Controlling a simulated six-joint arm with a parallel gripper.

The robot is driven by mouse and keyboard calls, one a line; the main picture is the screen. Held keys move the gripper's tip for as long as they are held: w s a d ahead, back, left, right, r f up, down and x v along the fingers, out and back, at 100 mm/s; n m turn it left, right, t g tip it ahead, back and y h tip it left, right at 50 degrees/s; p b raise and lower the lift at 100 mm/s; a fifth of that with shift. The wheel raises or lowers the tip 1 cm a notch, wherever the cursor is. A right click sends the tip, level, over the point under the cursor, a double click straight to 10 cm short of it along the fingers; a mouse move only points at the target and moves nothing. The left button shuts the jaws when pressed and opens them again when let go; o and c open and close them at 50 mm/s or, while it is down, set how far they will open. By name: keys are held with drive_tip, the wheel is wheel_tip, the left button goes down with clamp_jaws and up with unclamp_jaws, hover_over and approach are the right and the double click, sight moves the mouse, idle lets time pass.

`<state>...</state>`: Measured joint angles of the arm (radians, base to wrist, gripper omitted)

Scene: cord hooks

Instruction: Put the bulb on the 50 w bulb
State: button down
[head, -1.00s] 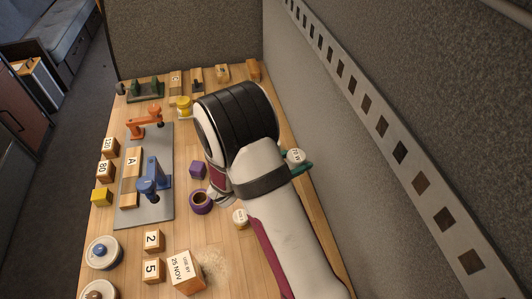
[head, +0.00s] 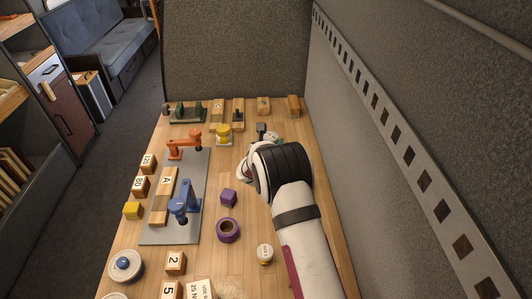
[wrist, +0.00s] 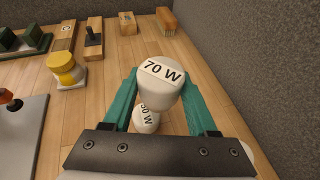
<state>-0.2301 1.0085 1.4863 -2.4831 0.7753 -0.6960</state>
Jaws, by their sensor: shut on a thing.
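My gripper (wrist: 160,84) has two teal fingers and is shut on a white bulb marked 70 W (wrist: 160,80) in the wrist view. A white bulb marked 50 W (wrist: 145,119) shows between the fingers, lower in the picture and partly covered by the held bulb. I cannot tell whether the two bulbs touch. In the head view my arm hides the held bulb and the 50 W bulb.
A yellow-topped jar (wrist: 66,70) stands to the left of my gripper, and wooden blocks (wrist: 127,23) stand at the back. The grey wall (head: 345,150) is close on the right. A purple ring (head: 228,230) and another white bulb (head: 265,254) are nearer the front.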

drive_tip(key=f, duration=0.1)
drive_tip(key=a+f, duration=0.1)
drive_tip(key=f, duration=0.3)
drive_tip(key=shift+w+a, duration=0.3)
drive_tip(key=shift+w, duration=0.05)
drive_tip(key=shift+f, duration=0.15)
drive_tip(key=shift+c, duration=1)
unclamp_jaws()
